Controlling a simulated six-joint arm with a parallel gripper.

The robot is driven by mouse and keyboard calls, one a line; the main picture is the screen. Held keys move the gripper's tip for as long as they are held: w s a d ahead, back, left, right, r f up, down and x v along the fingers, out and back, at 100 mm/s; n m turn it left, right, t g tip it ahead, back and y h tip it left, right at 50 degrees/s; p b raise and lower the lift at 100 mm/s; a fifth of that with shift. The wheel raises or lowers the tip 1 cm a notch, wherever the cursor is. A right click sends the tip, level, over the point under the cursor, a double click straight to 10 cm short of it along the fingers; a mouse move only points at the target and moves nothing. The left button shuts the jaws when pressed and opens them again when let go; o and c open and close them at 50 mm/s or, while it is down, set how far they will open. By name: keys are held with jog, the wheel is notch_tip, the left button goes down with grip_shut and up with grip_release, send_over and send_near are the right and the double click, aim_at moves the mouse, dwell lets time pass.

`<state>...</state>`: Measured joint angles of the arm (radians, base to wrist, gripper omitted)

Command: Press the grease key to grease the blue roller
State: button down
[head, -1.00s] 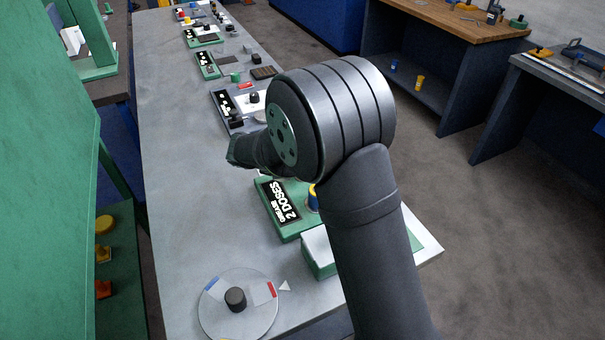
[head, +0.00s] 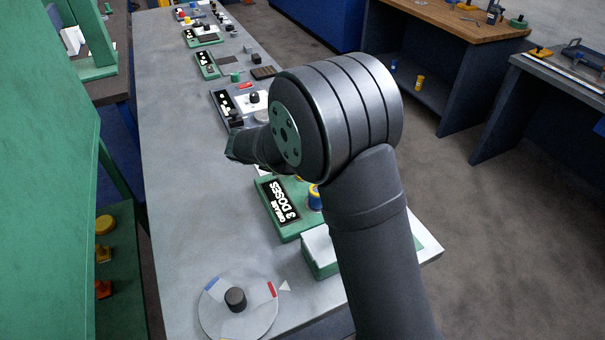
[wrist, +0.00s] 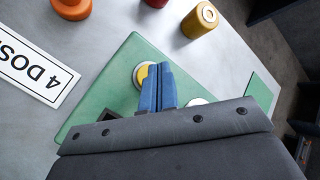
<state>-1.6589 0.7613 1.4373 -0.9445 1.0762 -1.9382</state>
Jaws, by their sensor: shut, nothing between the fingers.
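The grease box (head: 290,228) is green, and its black display (head: 280,200) reads "GREASE 3 DOSES". In the wrist view its green top (wrist: 105,88) carries a round yellow key (wrist: 142,75) in a pale ring. My gripper (wrist: 160,67) is shut and empty, its blue fingertips overlapping the right side of the yellow key. I cannot tell whether they touch it. In the head view a blue and yellow thing (head: 315,196) shows beside the display, partly behind my arm. I cannot tell whether it is the blue roller or my fingers on the key.
A white sign (wrist: 35,68) reads "4 DOS", cut off by the frame. Orange (wrist: 72,8), red (wrist: 157,3) and yellow (wrist: 200,20) pieces stand nearby. A round dial (head: 238,318) lies at the front. The bench's left side (head: 185,215) is clear.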

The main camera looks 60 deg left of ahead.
jog(key=shift+r, duration=2.5)
dwell(0.8)
notch_tip(320, 180, up, 4)
jog(key=shift+f, duration=0.1)
dwell(0.3)
jog(key=shift+f, duration=4.4)
jog(key=shift+f, duration=0.15)
jog(key=shift+f, duration=0.3)
